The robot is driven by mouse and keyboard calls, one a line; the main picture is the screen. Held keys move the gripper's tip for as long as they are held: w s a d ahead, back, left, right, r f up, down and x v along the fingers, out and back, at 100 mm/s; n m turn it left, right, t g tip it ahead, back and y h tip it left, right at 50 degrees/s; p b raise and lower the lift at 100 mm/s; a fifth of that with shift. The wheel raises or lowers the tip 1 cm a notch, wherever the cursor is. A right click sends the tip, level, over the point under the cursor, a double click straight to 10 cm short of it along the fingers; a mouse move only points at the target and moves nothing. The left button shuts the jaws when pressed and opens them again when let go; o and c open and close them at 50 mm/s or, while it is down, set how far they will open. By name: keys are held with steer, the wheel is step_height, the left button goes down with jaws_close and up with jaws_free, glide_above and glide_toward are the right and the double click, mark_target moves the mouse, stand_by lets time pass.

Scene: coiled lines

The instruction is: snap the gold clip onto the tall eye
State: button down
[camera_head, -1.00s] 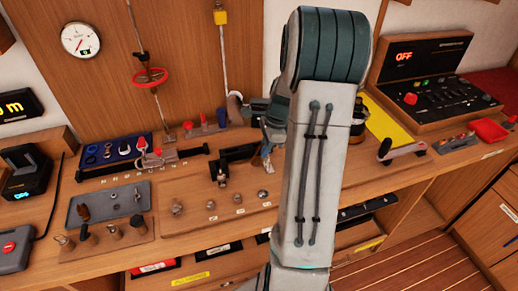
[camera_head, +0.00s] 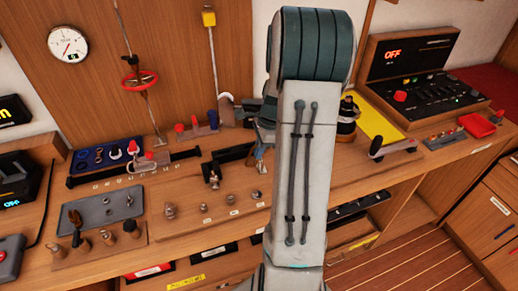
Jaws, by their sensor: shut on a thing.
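My gripper (camera_head: 263,148) shows only in part at the left edge of my forearm, low over the workbench. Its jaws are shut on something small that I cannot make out. I cannot pick out the gold clip for certain. A row of small metal fittings stands on the bench left of my gripper: one at the left (camera_head: 170,209), one in the middle (camera_head: 199,197) and one at the right (camera_head: 229,196). Another (camera_head: 257,195) is just below my gripper. I cannot tell which is the tall eye. A dark upright fitting (camera_head: 213,177) stands behind the row.
A dark winch (camera_head: 348,115), a yellow sheet (camera_head: 378,121) and a control panel (camera_head: 425,75) are at the right. My arm hides the bench's middle.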

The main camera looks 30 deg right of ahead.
steer(key=shift+s+d+f, duration=0.15)
steer(key=shift+s+d, duration=0.05)
steer(key=shift+d, duration=0.45)
steer(key=shift+s+d+f, duration=0.15)
steer(key=shift+d, duration=0.45)
steer(key=shift+s+d+r, duration=0.1)
steer(key=shift+d+r, duration=0.3)
steer(key=shift+d, duration=0.05)
stand_by(0.6)
steer(key=shift+r+p, duration=0.15)
steer(key=shift+p, duration=0.15)
steer(key=shift+a+r+p, duration=0.1)
steer(key=shift+r+p, duration=0.45)
steer(key=shift+r, duration=0.1)
stand_by(0.3)
steer(key=c, duration=1.5)
jaws_free()
steer(key=b+v, duration=0.1)
steer(key=v, duration=1.2)
steer(key=shift+r+b, duration=0.35)
steer(key=shift+r, duration=0.05)
steer(key=shift+s, duration=0.1)
